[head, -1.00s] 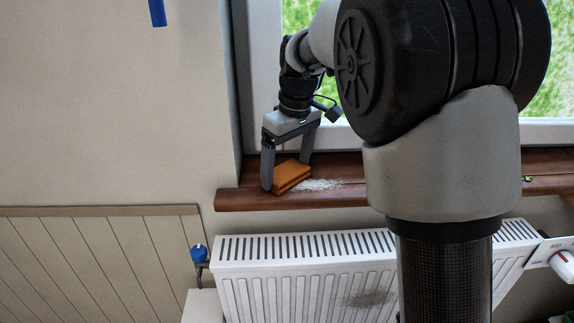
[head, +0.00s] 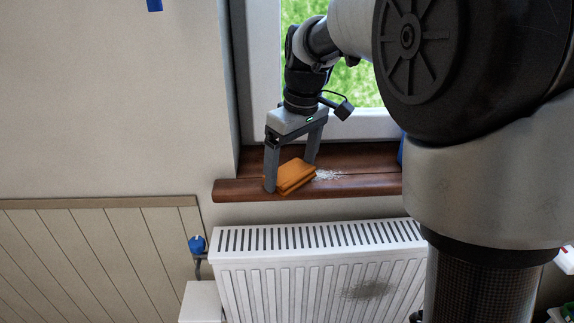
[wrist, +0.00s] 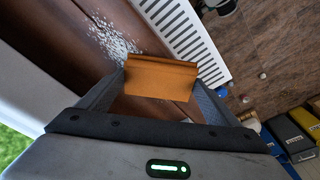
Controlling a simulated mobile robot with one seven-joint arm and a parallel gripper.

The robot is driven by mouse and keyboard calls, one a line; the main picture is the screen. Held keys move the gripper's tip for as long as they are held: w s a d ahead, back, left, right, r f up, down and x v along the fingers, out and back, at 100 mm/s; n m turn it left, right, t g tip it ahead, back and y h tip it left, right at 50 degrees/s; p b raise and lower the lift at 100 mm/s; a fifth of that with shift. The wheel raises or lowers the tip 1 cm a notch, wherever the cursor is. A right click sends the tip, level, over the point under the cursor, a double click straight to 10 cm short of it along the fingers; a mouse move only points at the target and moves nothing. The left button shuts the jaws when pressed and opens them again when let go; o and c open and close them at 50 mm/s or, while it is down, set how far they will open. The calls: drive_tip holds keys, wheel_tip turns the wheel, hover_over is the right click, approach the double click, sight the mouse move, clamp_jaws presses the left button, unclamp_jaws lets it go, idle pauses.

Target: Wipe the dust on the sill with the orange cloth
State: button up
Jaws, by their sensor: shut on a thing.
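My gripper (head: 291,174) is shut on the folded orange cloth (head: 296,177), which rests on or just over the brown wooden sill (head: 240,190) near its left end. The orange cloth also shows between the fingers in the wrist view (wrist: 160,78). White speckled dust (head: 328,175) lies on the sill just right of the cloth. In the wrist view the dust (wrist: 113,40) is a patch just beyond the cloth's upper left corner. My arm hides the sill's right part in the head view.
A white radiator (head: 320,240) with a dark smudge stands below the sill. The window frame (head: 262,60) rises behind it, and the wall reveal bounds its left end. A blue valve knob (head: 197,244) is left of the radiator. Several boxes (wrist: 290,135) show at the wrist view's lower right.

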sight(300, 161)
drive_tip(key=shift+d, duration=1.1)
drive_tip(key=w+p, duration=0.2)
drive_tip(key=shift+w, duration=0.4)
drive_tip(key=shift+w+f+p, duration=0.2)
drive_tip(key=shift+w+p, duration=0.2)
drive_tip(key=shift+w, duration=0.15)
drive_tip(key=shift+d+p, duration=0.3)
drive_tip(key=shift+d, duration=1.35)
drive_tip(key=shift+s+b, duration=0.3)
drive_tip(key=shift+s, duration=0.35)
drive_tip(key=shift+s+r, duration=0.1)
drive_tip(key=shift+s, duration=1.25)
drive_tip(key=shift+d+r, duration=0.1)
drive_tip(key=shift+d, duration=1.4)
drive_tip(key=shift+w+p, duration=0.95)
drive_tip(key=shift+w, duration=1.1)
